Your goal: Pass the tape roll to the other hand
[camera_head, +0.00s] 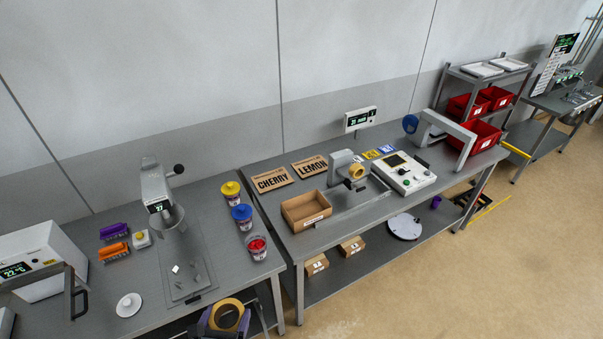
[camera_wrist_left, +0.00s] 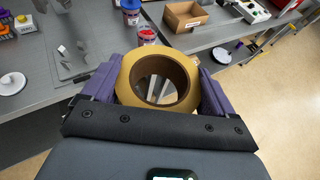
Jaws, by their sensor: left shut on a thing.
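The tape roll (camera_wrist_left: 124,80) is a wide tan-yellow ring with a brown core. In the left wrist view it sits between the two purple fingers of my left gripper (camera_wrist_left: 158,88), which is shut on it across its outer sides. In the head view the tape roll (camera_head: 243,314) shows at the bottom, in front of the benches, with my left gripper (camera_head: 228,322) around it. The lower part of that gripper is cut off by the picture edge. My right gripper is not in either view.
The left bench (camera_head: 95,285) holds tubs, a press-like machine (camera_head: 157,190) and a white box with a display (camera_head: 35,262). The right bench (camera_head: 270,205) holds a cardboard tray (camera_head: 292,222), a tape dispenser (camera_head: 343,165) and a control box (camera_head: 404,174). Open floor (camera_head: 480,280) lies at right.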

